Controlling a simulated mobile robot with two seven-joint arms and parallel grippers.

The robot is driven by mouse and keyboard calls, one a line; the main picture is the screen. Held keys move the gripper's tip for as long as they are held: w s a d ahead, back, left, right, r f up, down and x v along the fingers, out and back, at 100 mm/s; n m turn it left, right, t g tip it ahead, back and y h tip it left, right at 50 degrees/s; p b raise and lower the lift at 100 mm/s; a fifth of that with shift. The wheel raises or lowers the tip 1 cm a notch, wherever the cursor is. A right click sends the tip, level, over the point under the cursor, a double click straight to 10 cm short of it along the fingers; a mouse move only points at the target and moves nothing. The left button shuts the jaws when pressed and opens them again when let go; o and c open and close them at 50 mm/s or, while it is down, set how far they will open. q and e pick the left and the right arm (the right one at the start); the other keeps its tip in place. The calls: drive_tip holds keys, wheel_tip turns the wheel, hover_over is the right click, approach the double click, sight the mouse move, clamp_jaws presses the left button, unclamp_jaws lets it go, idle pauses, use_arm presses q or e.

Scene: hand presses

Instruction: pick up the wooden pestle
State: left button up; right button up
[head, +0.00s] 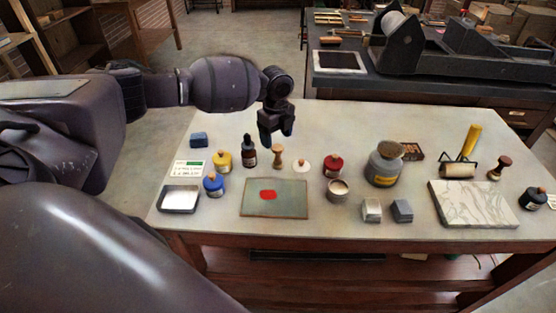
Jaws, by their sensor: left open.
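The wooden pestle (277,157) is a small, light brown piece with a rounded top. It stands upright on the pale table, behind the green mat with the red patch. My left gripper (276,136) points down with its fingers apart and empty. In the picture it is just above the pestle; a gap seems to separate them, but the exact height is hard to tell. My right gripper is out of view.
A dark dropper bottle (249,153) stands close left of the pestle, and a white-topped item (301,164) close right. The green mat (290,205) lies in front.

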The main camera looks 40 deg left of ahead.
sight(278, 147)
use_arm(q)
drive_tip(key=shift+w+d+f, duration=0.1)
drive_tip(key=shift+w+f, duration=0.05)
drive_tip(key=shift+f, duration=2.75)
drive_tip(key=shift+r, duration=0.15)
drive_tip(key=c, duration=1)
